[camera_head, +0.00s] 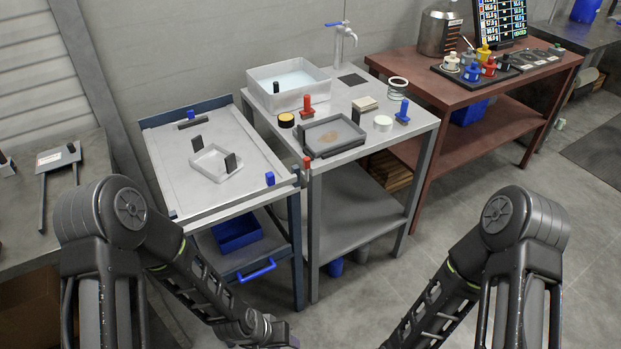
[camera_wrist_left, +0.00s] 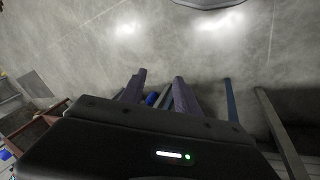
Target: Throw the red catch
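A small red piece (camera_head: 307,162), which looks like the catch, stands at the left front corner of the grey steel table (camera_head: 375,145), beside the cart (camera_head: 190,205). Its exact position and fine shape are too small to tell. My left gripper shows in the left wrist view (camera_wrist_left: 159,76), with its two dark fingers apart and nothing between them. It is away from the red piece; in the head view my left arm runs down to the bottom edge. My right arm also leaves the head view at the bottom, and its gripper is out of sight.
The cart carries a white tray (camera_head: 201,172) with dark grips and a blue block (camera_head: 270,179). The table holds a basin (camera_head: 318,87), a grey tray (camera_head: 352,146) and a red-handled tool (camera_head: 307,104). A brown table (camera_head: 400,62) stands right. Open floor lies at the front right.

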